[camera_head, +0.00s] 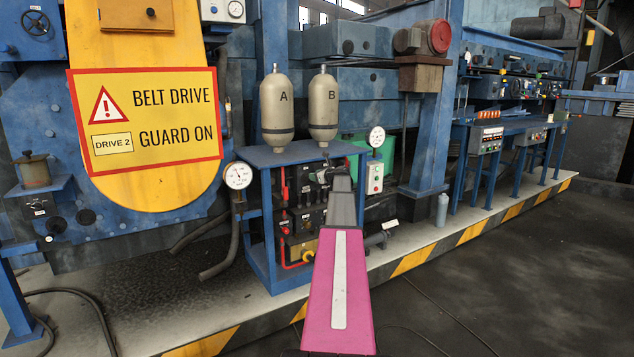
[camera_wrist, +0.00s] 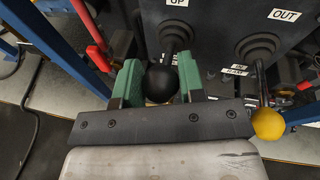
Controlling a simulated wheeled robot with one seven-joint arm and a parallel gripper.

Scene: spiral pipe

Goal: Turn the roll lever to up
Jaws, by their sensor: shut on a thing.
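A lever with a black ball knob (camera_wrist: 162,84) comes out of a dark valve block, below a label reading UP (camera_wrist: 177,2). I take it for the roll lever, but its name label is not in view. My gripper (camera_wrist: 161,83) has its two green fingers on either side of the knob and is shut on it. The lever's shaft shows above the knob, running up to a round rubber boot (camera_wrist: 173,28). In the head view my arm hides the lever, in front of the blue hydraulic stand (camera_head: 262,225).
A yellow-knobbed lever (camera_wrist: 267,124) stands close to the right of my gripper, under an OUT label (camera_wrist: 284,15). A red handle (camera_wrist: 97,55) and a blue post (camera_wrist: 50,45) are to the left. Tanks A (camera_head: 277,105) and B (camera_head: 323,105) stand on top of the stand.

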